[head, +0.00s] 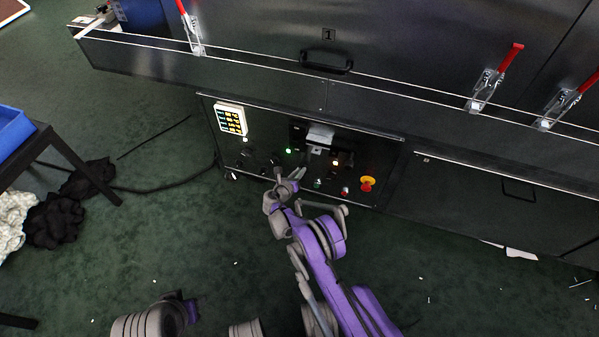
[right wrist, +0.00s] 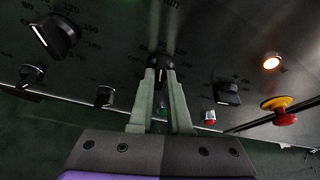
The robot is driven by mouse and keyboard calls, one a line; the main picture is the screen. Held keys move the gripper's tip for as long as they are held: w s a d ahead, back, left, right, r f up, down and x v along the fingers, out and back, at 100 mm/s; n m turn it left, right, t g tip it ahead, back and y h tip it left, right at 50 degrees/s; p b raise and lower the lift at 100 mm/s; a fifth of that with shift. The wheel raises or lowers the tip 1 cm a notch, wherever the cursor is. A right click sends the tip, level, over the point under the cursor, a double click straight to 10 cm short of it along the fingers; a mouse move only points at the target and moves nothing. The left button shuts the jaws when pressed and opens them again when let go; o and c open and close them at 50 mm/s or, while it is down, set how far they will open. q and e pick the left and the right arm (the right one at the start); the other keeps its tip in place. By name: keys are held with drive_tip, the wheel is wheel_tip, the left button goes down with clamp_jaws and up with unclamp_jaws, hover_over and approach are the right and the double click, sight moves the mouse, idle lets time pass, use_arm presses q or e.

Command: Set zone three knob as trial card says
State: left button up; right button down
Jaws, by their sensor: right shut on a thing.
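The black control panel (head: 270,135) carries several black knobs with printed number scales. My right gripper (head: 288,174) is at the panel's lower middle. In the right wrist view my right gripper (right wrist: 160,78) has its fingers on either side of a black knob (right wrist: 160,62) and is shut on it. Its zone label is not readable. My left gripper is not in view.
Other knobs stand close by: a large one (right wrist: 55,36) at upper left, a small one (right wrist: 105,96) at left and one (right wrist: 228,94) at right. A red button (right wrist: 208,118) and a yellow-and-red emergency stop (right wrist: 279,108) are to the right. Red-handled clamps (head: 487,88) line the ledge.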

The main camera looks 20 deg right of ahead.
drive_tip(key=c, duration=0.9)
unclamp_jaws()
drive_tip(key=shift+o, duration=0.2)
drive_tip(key=shift+s+a, duration=0.1)
drive_tip(key=p+v, duration=0.2)
drive_tip(key=v, duration=0.8)
drive_tip(key=shift+s+a+p, duration=0.2)
drive_tip(key=shift+s+p, duration=0.05)
drive_tip(key=shift+p, duration=0.05)
drive_tip(key=shift+r, duration=0.15)
